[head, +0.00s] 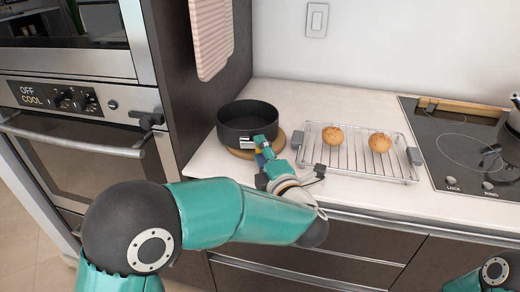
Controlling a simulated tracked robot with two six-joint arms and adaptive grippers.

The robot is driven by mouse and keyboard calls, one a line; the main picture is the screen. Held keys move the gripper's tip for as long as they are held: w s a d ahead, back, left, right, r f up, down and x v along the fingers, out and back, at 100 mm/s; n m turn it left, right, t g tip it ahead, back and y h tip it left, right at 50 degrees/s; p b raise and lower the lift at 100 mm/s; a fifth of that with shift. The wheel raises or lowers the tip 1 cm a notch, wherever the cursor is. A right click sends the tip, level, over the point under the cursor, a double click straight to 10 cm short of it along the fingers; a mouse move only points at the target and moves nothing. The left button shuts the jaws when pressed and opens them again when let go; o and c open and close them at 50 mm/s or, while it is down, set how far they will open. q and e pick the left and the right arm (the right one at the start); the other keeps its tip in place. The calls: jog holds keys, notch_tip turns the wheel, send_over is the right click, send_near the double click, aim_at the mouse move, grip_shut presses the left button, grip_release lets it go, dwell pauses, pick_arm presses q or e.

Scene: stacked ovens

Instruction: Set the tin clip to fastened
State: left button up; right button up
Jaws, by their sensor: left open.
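A round black tin (247,118) stands on a wooden board (236,152) on the counter, left of the wire rack. A silver clip (246,142) is on the tin's front side. My left gripper (262,143) is open at the right of the clip, with its fingers close to the tin wall. I cannot tell whether it touches the clip, or how the clip is set. Of my right arm only a small part shows at the bottom right corner; its gripper is out of view.
A wire rack (352,165) with two round buns (333,136) stands right of the tin. A black hob (458,150) with a pan is farther right. Stacked ovens (78,130) and a dark cabinet side are at the left. A pink ribbed cloth (211,38) hangs above the tin.

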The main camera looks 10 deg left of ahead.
pick_arm(q)
jog(key=v, duration=0.6)
jog(key=shift+s+d, duration=0.15)
jog(key=shift+s, duration=0.2)
